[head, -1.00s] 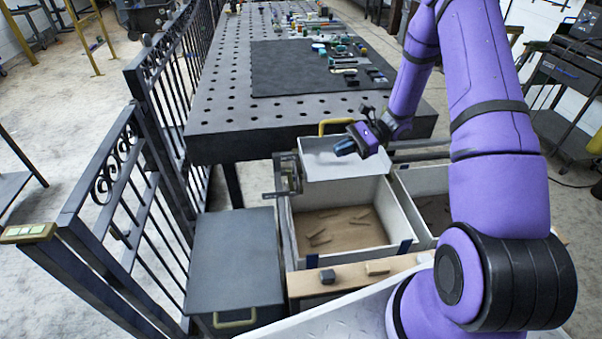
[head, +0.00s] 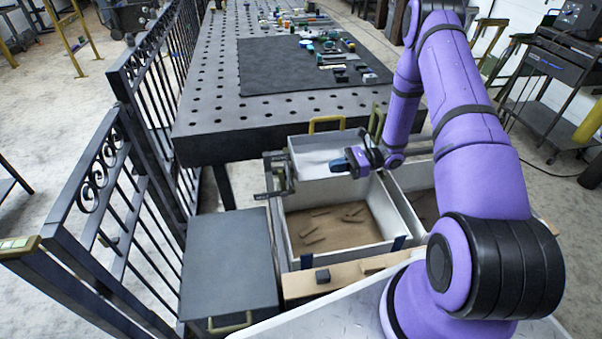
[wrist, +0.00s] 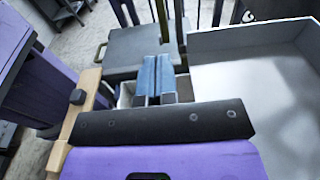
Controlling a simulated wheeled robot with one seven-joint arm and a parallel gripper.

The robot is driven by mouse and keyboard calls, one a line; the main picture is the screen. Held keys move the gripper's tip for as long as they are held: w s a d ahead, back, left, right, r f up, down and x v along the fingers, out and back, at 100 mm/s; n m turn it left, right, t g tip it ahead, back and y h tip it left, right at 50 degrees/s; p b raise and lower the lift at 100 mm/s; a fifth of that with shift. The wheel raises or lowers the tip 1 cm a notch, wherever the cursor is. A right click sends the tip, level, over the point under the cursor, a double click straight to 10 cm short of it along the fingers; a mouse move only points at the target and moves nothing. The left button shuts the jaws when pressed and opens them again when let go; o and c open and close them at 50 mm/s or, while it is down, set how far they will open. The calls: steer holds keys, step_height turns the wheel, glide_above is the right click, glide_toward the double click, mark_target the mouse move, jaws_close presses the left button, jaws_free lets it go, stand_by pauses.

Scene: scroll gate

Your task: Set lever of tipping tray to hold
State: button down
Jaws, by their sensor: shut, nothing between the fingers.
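The tipping tray (head: 310,165) is a pale shallow tray with a yellow handle (head: 326,123) at its back edge, above a bin at the table's front. Dark metal brackets (head: 278,178) stand at its left side; I cannot tell which part is the lever or how it is set. My gripper (head: 340,163) is shut and empty, its blue fingers pointing left over the tray's right part. In the wrist view the shut blue fingers (wrist: 157,75) show in the middle, with a pale tray surface (wrist: 255,85) to their right.
Pale bins with brown floors and small pieces (head: 330,226) lie below the tray. A wooden rail (head: 340,276) with a dark block (head: 322,276) runs in front. A dark flat panel (head: 228,258) and a black gate (head: 100,190) stand at left. The perforated table (head: 215,110) is behind.

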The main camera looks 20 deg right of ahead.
mark_target(282, 182)
steer(key=x, duration=1.3)
steer(key=shift+a, duration=0.4)
steer(key=shift+w, duration=0.15)
steer(key=shift+w+a, duration=0.1)
steer(key=shift+a, duration=0.05)
